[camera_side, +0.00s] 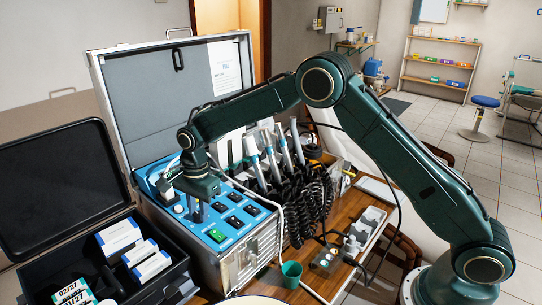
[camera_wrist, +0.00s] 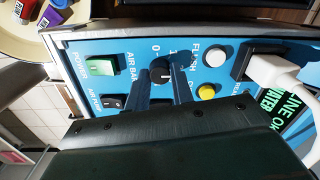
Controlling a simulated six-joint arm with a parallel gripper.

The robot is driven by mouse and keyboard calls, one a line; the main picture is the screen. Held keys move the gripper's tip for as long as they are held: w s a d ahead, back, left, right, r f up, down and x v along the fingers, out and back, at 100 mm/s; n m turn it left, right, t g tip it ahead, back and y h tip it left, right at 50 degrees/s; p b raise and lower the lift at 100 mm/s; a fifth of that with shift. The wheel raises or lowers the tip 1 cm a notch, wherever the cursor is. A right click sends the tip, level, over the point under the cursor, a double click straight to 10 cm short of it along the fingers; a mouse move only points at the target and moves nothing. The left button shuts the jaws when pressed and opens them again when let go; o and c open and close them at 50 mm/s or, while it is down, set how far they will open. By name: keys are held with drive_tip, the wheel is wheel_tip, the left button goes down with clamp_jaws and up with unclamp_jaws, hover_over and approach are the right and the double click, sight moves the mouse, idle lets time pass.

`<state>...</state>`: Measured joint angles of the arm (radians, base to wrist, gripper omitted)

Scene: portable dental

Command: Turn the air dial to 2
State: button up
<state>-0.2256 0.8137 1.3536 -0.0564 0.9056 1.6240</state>
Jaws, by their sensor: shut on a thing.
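The black air dial (camera_wrist: 160,76) sits on the blue control panel (camera_wrist: 75,52), beside the label "AIR BAR". In the wrist view my gripper (camera_wrist: 162,70) has one finger on each side of the dial and is shut on it. A "0" and part of a "1" show by the dial. The finger hides the rest of the scale, and I cannot tell which number the dial points at. In the side view my gripper (camera_side: 198,212) reaches down to the panel (camera_side: 236,236), and the dial is hidden behind it.
A green power switch (camera_wrist: 101,65), a white button (camera_wrist: 215,56) and a yellow button (camera_wrist: 206,91) are close to the dial. A white plug (camera_wrist: 275,72) with a cable sits at the right. Handpieces with coiled black hoses (camera_side: 303,205) stand beside the panel.

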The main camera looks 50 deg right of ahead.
drive_tip(key=shift+r, duration=0.1)
drive_tip(key=o, duration=1)
drive_tip(key=r, duration=1.3)
drive_tip(key=shift+s+d+r, duration=0.35)
drive_tip(key=shift+s, duration=0.05)
drive_tip(key=shift+r, duration=0.1)
